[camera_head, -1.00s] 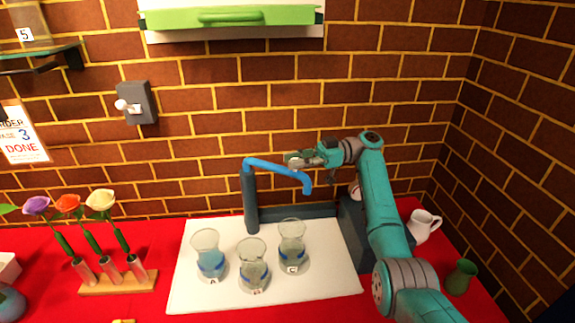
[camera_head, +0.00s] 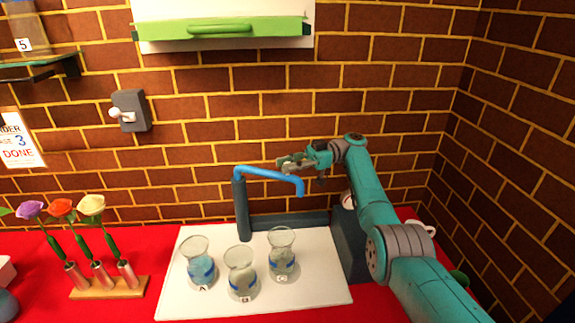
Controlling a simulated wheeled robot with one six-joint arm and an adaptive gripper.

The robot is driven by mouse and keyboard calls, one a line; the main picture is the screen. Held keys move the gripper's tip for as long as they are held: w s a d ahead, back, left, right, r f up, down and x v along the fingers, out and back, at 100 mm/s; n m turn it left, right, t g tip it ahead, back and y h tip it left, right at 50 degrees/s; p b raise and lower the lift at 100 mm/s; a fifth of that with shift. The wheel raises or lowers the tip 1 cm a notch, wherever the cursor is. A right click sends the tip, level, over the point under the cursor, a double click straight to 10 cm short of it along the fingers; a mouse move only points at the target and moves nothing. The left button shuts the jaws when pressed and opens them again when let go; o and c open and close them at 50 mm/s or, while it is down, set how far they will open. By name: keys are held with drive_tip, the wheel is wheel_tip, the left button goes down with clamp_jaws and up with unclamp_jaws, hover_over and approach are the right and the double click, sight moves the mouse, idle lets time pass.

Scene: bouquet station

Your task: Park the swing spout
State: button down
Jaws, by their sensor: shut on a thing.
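The blue swing spout (camera_head: 268,173) tops a dark blue post (camera_head: 242,210) at the back of the white board. The spout reaches right and toward the viewer, with its end (camera_head: 301,189) bent down, above and a little right of vase C. My gripper (camera_head: 286,164) is at the outer part of the spout and shut on it. The exact contact is small and partly hidden by the fingers.
Glass vases A (camera_head: 197,264), B (camera_head: 241,276) and C (camera_head: 283,257) stand on the white board (camera_head: 215,305). A flower rack (camera_head: 108,287) stands left. A dark box (camera_head: 350,240) is at right. A green-handled cabinet (camera_head: 220,30) hangs above, beside a wall switch (camera_head: 130,110).

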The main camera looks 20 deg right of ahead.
drive_tip(key=shift+f, duration=0.1)
drive_tip(key=c, duration=0.9)
unclamp_jaws()
drive_tip(key=shift+a, duration=0.1)
wheel_tip(320, 180, up, 10)
drive_tip(key=shift+r, duration=0.1)
